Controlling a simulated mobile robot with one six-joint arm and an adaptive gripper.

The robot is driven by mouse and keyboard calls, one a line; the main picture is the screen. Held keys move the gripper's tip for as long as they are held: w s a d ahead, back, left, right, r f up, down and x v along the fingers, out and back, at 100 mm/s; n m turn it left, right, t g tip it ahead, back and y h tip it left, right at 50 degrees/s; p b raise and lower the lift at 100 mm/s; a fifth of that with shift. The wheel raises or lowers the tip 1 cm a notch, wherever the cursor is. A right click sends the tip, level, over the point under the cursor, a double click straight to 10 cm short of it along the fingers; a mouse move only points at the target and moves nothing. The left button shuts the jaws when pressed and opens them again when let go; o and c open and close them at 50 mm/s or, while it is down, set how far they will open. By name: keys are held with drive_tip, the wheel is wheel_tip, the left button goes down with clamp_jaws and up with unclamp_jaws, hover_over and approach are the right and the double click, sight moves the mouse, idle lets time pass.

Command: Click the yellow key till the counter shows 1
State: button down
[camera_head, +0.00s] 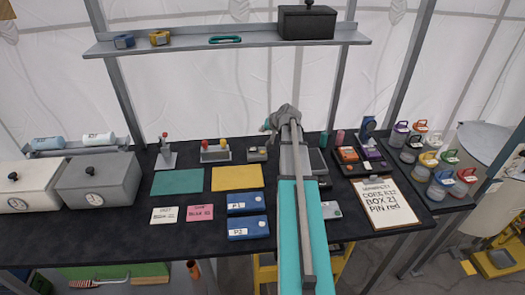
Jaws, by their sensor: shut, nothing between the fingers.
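A small pale box (215,155) stands at the back of the dark bench, left of centre. It carries a red knob (209,143) and a yellow knob (222,143), which looks like the yellow key. A small grey-beige device (257,154) sits to its right. I cannot tell which part is the counter, and no digits are readable. My gripper (267,126) is shut and empty, raised near the back of the bench, right of the yellow knob and apart from it. My arm runs up the middle and hides part of the bench.
A lever stand (165,155) is left of the pale box. Green (177,182) and yellow (237,178) mats lie in front. A clipboard (387,205) and several lidded jars (440,185) are right. A shelf (180,44) hangs above.

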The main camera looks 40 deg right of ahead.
sight(263, 152)
drive_tip(key=shift+s+f, duration=0.1)
drive_tip(key=shift+f, duration=0.05)
wheel_tip(263, 152, down, 8)
drive_tip(key=b, duration=0.8)
drive_tip(key=shift+f+b, duration=0.25)
drive_tip(key=shift+b, duration=0.15)
drive_tip(key=shift+f+b, duration=0.9)
drive_tip(key=shift+b, duration=0.05)
idle(2.5)
drive_tip(key=shift+r, duration=0.2)
drive_tip(key=shift+r+p, duration=0.7)
drive_tip(key=shift+p, duration=0.25)
drive_tip(key=shift+r+p, duration=2.55)
